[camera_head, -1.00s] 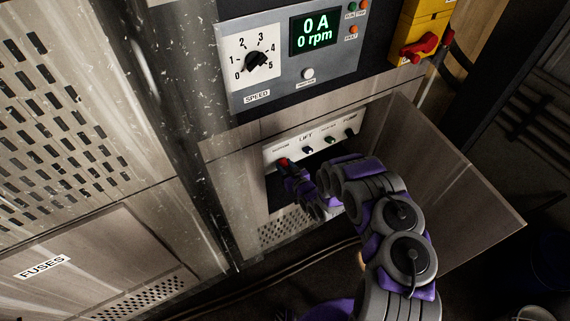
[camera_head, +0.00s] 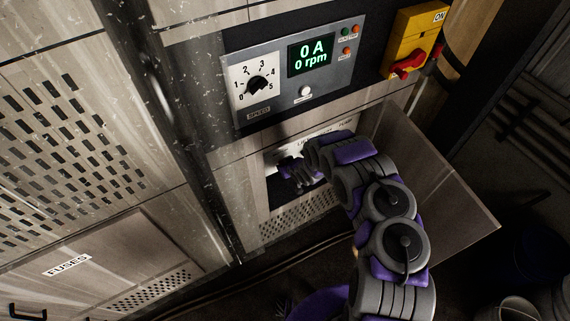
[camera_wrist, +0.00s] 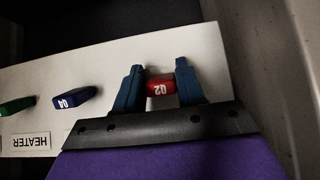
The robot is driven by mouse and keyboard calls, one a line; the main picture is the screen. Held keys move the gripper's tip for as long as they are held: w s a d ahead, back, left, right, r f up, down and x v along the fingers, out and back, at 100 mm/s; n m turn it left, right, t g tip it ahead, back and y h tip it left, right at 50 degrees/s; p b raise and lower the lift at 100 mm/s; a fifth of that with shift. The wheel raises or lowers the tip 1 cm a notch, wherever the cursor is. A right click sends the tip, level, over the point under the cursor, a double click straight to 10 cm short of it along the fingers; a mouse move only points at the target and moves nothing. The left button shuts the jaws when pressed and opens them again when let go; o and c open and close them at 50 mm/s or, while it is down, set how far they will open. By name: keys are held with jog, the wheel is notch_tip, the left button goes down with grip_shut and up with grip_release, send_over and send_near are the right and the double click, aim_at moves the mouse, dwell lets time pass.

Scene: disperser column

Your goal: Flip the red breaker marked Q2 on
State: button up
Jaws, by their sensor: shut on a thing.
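The red breaker marked Q2 (camera_wrist: 161,86) shows in the wrist view, its label upside down, on a pale panel (camera_wrist: 105,62). My gripper (camera_wrist: 159,84) has its two blue fingers on either side of the red breaker and is shut on it. In the head view my gripper (camera_head: 290,172) reaches into the open compartment below the speed panel. There my arm hides most of the breaker row, and the red breaker cannot be made out.
A blue breaker marked Q4 (camera_wrist: 73,97) and a green one (camera_wrist: 17,106) sit beside it, above a HEATER label (camera_wrist: 26,144). The compartment's open door (camera_head: 440,185) stands right of my arm. The display (camera_head: 311,53) reads 0 A, 0 rpm. A yellow box with a red switch (camera_head: 408,64) is at upper right.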

jog(key=shift+w+r, duration=0.1)
dwell(0.4)
jog(key=o, duration=1)
jog(key=shift+a, duration=0.1)
jog(key=shift+c, duration=0.2)
jog(key=p+v, duration=0.2)
jog(key=v, duration=1.5)
jog(key=shift+r, duration=0.15)
